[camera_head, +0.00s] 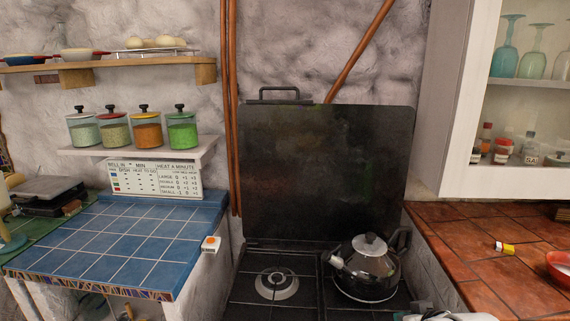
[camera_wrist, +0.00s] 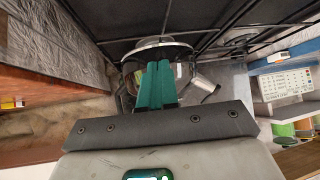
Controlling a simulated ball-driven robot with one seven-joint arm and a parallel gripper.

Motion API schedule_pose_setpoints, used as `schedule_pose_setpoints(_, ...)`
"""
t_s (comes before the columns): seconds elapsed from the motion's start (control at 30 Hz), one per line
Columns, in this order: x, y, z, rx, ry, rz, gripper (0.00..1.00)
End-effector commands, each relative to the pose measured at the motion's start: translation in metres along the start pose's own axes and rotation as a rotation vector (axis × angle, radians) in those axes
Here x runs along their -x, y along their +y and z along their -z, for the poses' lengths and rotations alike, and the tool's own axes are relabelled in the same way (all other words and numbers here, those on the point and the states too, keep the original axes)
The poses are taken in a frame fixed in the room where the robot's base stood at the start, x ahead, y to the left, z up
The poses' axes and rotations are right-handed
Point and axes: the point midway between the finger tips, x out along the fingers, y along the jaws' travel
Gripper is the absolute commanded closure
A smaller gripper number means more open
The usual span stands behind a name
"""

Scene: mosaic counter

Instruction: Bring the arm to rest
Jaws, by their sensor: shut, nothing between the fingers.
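My gripper (camera_wrist: 158,68) shows in the wrist view with its two teal fingers pressed together and nothing between them. Behind the fingertips is a black kettle with a silver rim (camera_wrist: 185,46), partly hidden by the fingers. I cannot tell the exact gap between fingers and kettle, or whether they touch. In the head view the kettle (camera_head: 368,265) stands upright on the right burner of the black stove. A pale piece at the bottom edge of the head view looks like part of my arm; the fingers are not seen there.
The stove (camera_head: 247,291) has a bare left burner and a raised black lid (camera_head: 325,170). A red tiled counter (camera_head: 460,235) at right holds a small yellow item (camera_head: 505,248) and red bowl (camera_head: 560,265).

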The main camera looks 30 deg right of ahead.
Motion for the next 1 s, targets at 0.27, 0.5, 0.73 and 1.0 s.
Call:
schedule_pose_setpoints(0.27,0.036,-0.108,-0.101,0.151,-0.217,0.114,1.00)
schedule_pose_setpoints(0.5,0.074,-0.144,-0.158,0.251,-0.338,0.154,1.00)
schedule_pose_setpoints(0.73,0.073,-0.139,-0.216,0.283,-0.450,0.141,1.00)
schedule_pose_setpoints(1.0,0.060,-0.115,-0.295,0.287,-0.613,0.105,1.00)
